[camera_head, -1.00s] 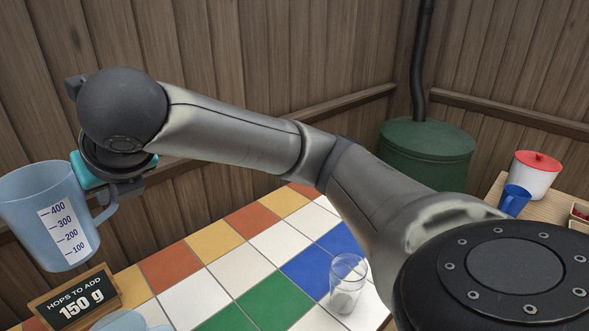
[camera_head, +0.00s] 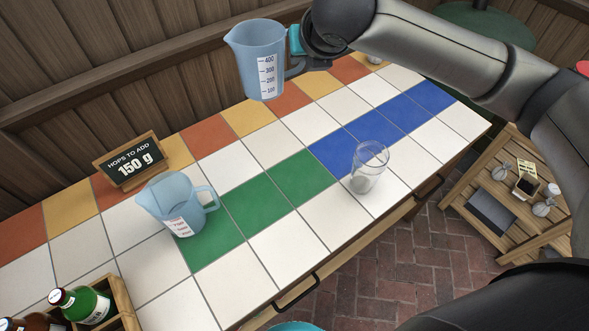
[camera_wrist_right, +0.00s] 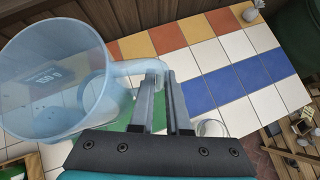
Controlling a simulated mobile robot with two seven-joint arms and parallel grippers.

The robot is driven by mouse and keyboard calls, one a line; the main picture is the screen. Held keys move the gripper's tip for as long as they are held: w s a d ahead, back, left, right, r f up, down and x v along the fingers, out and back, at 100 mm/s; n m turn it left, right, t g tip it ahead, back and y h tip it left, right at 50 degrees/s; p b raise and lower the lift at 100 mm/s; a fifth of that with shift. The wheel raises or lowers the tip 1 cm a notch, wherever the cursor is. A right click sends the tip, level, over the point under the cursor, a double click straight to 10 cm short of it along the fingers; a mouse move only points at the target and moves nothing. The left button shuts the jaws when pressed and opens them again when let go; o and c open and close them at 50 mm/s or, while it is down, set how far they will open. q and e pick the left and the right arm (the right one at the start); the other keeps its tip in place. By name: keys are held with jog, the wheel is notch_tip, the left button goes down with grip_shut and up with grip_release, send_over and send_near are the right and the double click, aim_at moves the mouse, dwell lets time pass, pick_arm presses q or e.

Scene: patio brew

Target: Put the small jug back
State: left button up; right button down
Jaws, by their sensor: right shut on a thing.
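A translucent blue jug (camera_head: 250,75) with a white scale up to 400 hangs upright in the air above the back of the tiled counter. My right gripper (camera_head: 303,63) is shut on its handle. In the right wrist view the jug (camera_wrist_right: 45,95) is at the left, with its handle between my fingers (camera_wrist_right: 165,80). It looks empty. A second blue jug (camera_head: 178,203) with red marks on its scale stands on the counter, partly on a green tile. I cannot tell from size alone which jug is smaller. My left gripper is not seen.
A clear glass (camera_head: 368,172) stands on the counter near the front edge. A "150 g" hops sign (camera_head: 130,162) stands at the back left. A crate of bottles (camera_head: 122,300) is front left. A low wooden table (camera_head: 515,205) is at the right. Blue and white tiles are mostly clear.

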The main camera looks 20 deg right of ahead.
pick_arm(q)
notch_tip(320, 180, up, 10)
jog(key=p, duration=0.9)
pick_arm(e)
jog(key=s+d+f+n+b, duration=0.1)
jog(key=f, duration=0.8)
jog(key=s+f+y+b, duration=0.1)
jog(key=s+f+b, duration=0.1)
jog(key=f, duration=0.8)
jog(key=s+d+f+n+y+b, duration=0.1)
jog(key=f+b, duration=0.1)
jog(key=f, duration=0.7)
jog(key=shift+s+d+f+n, duration=0.15)
jog(key=shift+d+f+n, duration=0.05)
jog(key=shift+d+n, duration=0.15)
pick_arm(q)
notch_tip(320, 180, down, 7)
jog(key=b, duration=0.2)
pick_arm(e)
jog(key=shift+f, duration=2.15)
jog(key=shift+f, duration=0.15)
jog(key=c, duration=0.9)
grip_release()
